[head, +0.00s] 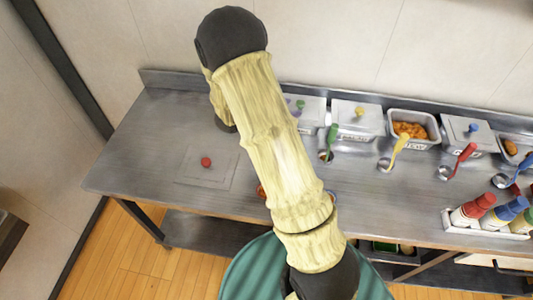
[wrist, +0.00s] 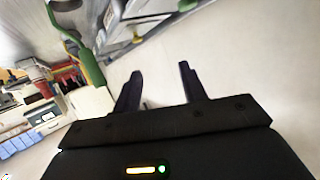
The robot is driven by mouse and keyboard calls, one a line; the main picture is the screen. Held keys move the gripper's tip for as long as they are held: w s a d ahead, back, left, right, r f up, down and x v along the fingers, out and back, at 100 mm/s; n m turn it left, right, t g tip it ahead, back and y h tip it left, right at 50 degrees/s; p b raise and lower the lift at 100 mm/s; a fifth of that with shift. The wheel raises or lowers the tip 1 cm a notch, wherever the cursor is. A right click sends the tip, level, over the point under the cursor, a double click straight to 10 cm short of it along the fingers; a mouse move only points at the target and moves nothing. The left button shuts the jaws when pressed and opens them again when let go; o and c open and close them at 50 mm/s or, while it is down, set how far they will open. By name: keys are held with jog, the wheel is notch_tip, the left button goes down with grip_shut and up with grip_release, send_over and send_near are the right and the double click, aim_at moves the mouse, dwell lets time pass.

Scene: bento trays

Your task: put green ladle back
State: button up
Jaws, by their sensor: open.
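The green ladle (head: 333,134) is on the steel counter just right of my arm, its bowl low and its handle pointing up and back, in front of the row of containers. In the wrist view, a green handle (wrist: 90,68) shows at the upper left, left of my gripper. My gripper (wrist: 160,71) is open, with nothing between its two dark fingers. It is apart from the green handle in that picture. In the head view my arm hides most of the gripper.
Yellow (head: 398,147), red (head: 463,156) and blue ladles stand to the right. Behind are lidded containers (head: 357,117) and an open one with orange food (head: 410,130). A bottle rack (head: 484,228) stands at the front right. A red ball-like thing (head: 206,161) is on the left counter, otherwise mostly clear.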

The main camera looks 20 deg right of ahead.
jog(key=a+r+n+t+y, duration=0.4)
jog(key=a+n+t+y, duration=0.1)
jog(key=a+n+y, duration=0.7)
jog(key=s+a+n+g+y, duration=0.1)
jog(key=s+a+n+g, duration=0.2)
jog(key=s, duration=1.4)
jog(key=shift+s+f+n+g+y, duration=0.15)
jog(key=shift+n+g+y, duration=0.15)
jog(key=shift+n+g, duration=0.8)
jog(key=shift+c, duration=0.6)
